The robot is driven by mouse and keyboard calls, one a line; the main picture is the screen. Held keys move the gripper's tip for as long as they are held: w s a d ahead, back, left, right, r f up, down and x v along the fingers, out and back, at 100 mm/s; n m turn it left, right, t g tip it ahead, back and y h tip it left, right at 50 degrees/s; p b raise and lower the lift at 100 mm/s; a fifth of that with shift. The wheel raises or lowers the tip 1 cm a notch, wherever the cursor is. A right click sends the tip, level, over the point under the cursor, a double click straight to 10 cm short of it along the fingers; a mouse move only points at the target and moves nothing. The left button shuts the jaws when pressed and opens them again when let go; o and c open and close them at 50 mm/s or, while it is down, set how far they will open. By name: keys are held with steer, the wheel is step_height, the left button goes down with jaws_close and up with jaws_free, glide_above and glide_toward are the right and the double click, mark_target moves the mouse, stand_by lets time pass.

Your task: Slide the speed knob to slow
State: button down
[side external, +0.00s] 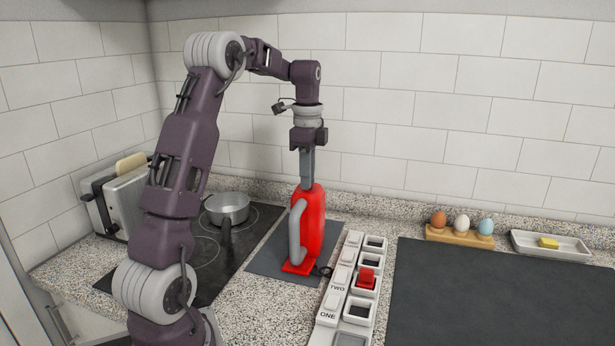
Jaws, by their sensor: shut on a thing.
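A red appliance with a grey curved handle, apparently a hand mixer (314,225), stands upright on a dark mat (262,262). My gripper (307,184) points straight down at the top of the mixer, with its fingers together there. It is shut on a small part at the top of the mixer, which appears to be the speed knob. The knob itself is hidden by the fingers, so its setting cannot be told.
A labelled white rack (328,318) with several compartments, one holding a red piece (366,277), stands right of the mixer. A pot (227,207) sits on the hob behind my arm, near a toaster (125,205). Eggs in a wooden holder (459,236) and a butter dish (525,247) stand behind a clear dark board (490,300).

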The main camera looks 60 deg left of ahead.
mark_target(306, 192)
steer(key=shift+s+d, duration=0.45)
steer(key=c, duration=1.4)
jaws_free()
step_height(306, 192, up, 7)
